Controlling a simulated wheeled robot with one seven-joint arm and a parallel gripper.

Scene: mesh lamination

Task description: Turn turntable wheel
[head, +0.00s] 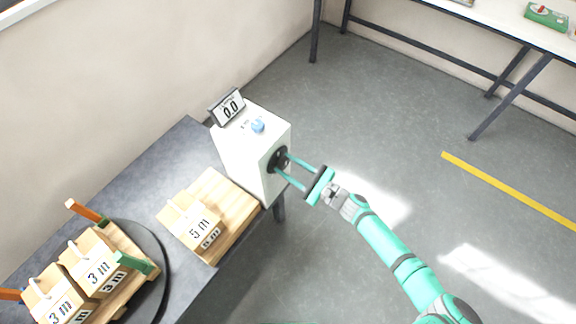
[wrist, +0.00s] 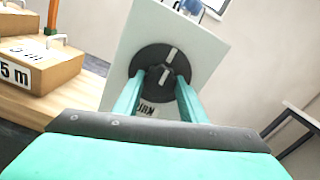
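A white box (head: 246,150) stands on the table, with a round black wheel or knob on its side (head: 278,159). In the wrist view this black wheel (wrist: 160,72) has a raised centre grip with a pale mark. My gripper (wrist: 162,84) has its two teal fingers apart, one on each side of the centre grip, with the tips close to it. I cannot tell whether they touch it. The head view also shows my gripper (head: 283,163) at the wheel. The dark round turntable (head: 155,262) is at lower left, bearing wooden blocks marked "3 m" (head: 97,270).
The box has a display reading 0.0 (head: 229,107) and a blue knob (head: 257,125) on top. A wooden block marked "5 m" (head: 190,218) sits on a wooden board (head: 236,213) beside it. Open floor (head: 370,130) lies right of the grey table (head: 130,172).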

